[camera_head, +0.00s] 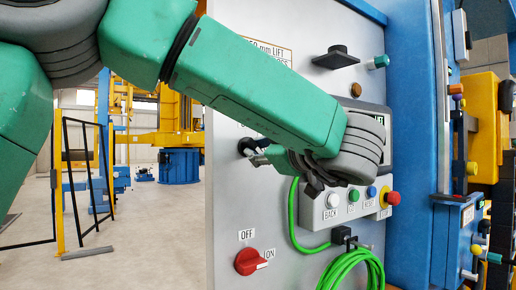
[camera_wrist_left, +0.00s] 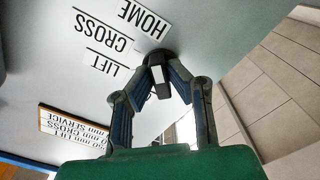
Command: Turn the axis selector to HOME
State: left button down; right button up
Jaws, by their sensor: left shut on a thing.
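The axis selector is a black knob on the grey panel. In the left wrist view the selector (camera_wrist_left: 160,58) sits beside the labels LIFT (camera_wrist_left: 107,63), CROSS (camera_wrist_left: 104,34) and HOME (camera_wrist_left: 142,18), which appear upside down. My left gripper (camera_wrist_left: 162,74) has its two fingers closed around the knob. In the head view the left gripper (camera_head: 254,154) reaches the panel at the selector (camera_head: 243,146), and my green arm covers most of the labels. I cannot tell which label the knob points to. My right gripper is not in view.
Below the arm are a button box (camera_head: 333,211) with a red mushroom button (camera_head: 392,198), a coiled green cable (camera_head: 350,270) and a red OFF/ON switch (camera_head: 248,262). Another black handle (camera_head: 337,57) stands out above. Open floor (camera_head: 150,225) lies left of the panel.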

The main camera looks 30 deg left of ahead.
pick_arm(q)
jog(key=shift+f, duration=0.35)
jog(key=c, duration=1.5)
grip_release()
jog(key=shift+c, duration=0.2)
jog(key=shift+w+d, duration=0.1)
jog(key=shift+w, duration=0.15)
jog(key=shift+r, duration=0.15)
jog(key=shift+s+d+r, duration=0.1)
jog(key=shift+s+d, duration=0.2)
jog(key=shift+d, duration=0.1)
jog(key=v, duration=1.1)
jog(key=shift+d+f, duration=0.25)
jog(key=shift+w+a, duration=0.15)
jog(key=shift+a, duration=0.1)
